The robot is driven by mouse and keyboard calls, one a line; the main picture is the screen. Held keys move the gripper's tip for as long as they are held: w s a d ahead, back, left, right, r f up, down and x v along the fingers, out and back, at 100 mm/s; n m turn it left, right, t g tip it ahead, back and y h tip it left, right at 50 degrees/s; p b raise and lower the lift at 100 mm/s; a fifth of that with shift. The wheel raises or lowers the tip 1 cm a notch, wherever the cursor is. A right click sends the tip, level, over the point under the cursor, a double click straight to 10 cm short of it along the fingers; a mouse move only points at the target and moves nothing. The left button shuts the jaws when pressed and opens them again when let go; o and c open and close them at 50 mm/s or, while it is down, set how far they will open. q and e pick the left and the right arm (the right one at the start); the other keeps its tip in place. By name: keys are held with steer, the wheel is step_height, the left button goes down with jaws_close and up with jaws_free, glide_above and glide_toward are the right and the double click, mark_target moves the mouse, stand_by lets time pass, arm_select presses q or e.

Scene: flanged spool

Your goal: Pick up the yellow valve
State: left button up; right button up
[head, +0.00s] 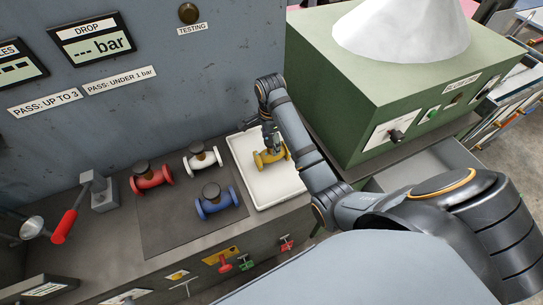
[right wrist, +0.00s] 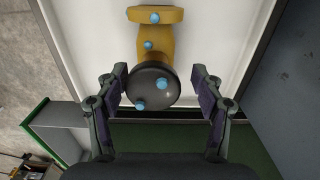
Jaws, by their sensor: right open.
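The yellow valve (head: 271,157) lies in the white tray (head: 289,187) on the bench. Its flanged yellow body (right wrist: 155,40) and dark round cap (right wrist: 153,85) show in the right wrist view, with several light-blue dots on them. My right gripper (head: 268,140) is above the valve in the head view and hides part of it. In the right wrist view the right gripper (right wrist: 161,88) is open, with one finger on each side of the dark cap and a gap to the right finger. I cannot tell whether the left finger touches the cap. My left gripper is not in view.
A red valve (head: 152,177), a white valve (head: 202,158) and a blue valve (head: 216,201) stand on a dark mat left of the tray. A green machine (head: 400,85) with a white cone is at the right. A grey wall rises behind the bench.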

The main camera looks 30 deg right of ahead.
steer(key=shift+w+f, duration=0.15)
steer(key=shift+f, duration=0.25)
steer(key=f+p, duration=0.1)
steer(key=f, duration=0.1)
steer(key=s+f+p, duration=0.1)
steer(key=shift+s+f, duration=0.1)
steer(key=shift+f, duration=0.85)
steer(key=shift+r, duration=0.1)
jaws_close()
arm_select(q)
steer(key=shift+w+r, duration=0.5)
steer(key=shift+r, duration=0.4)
arm_select(e)
steer(key=shift+w+r, duration=0.1)
steer(key=shift+w, duration=0.15)
